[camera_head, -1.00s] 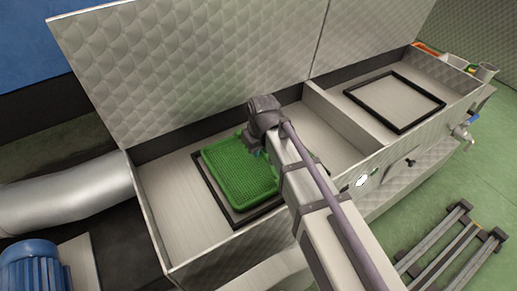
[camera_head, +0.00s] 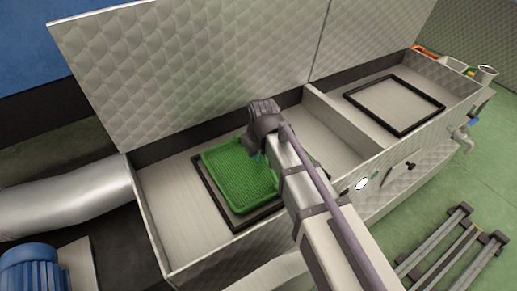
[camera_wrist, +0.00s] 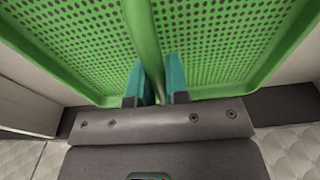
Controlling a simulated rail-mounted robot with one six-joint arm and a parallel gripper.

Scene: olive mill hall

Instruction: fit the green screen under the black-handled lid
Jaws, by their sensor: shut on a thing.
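The green screen (camera_head: 238,175) is a perforated tray with a raised rim. In the head view it is over a black frame (camera_head: 208,199) in the left compartment, slightly askew to it; I cannot tell whether they touch. My gripper (camera_wrist: 155,82) has teal fingers shut on the screen's green middle bar, seen in the wrist view with the screen (camera_wrist: 220,45). My arm hides the screen's right side in the head view. Two quilted metal lids stand open behind the bin, a left lid (camera_head: 190,70) and a right lid (camera_head: 370,30). No black handle shows on either.
The right compartment holds an empty black frame (camera_head: 350,98). A divider (camera_head: 338,118) separates the compartments. Small containers (camera_head: 485,74) stand at the far right end. A silver duct (camera_head: 65,195) and a blue motor (camera_head: 35,268) are at left. A rack (camera_head: 450,245) lies on the floor.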

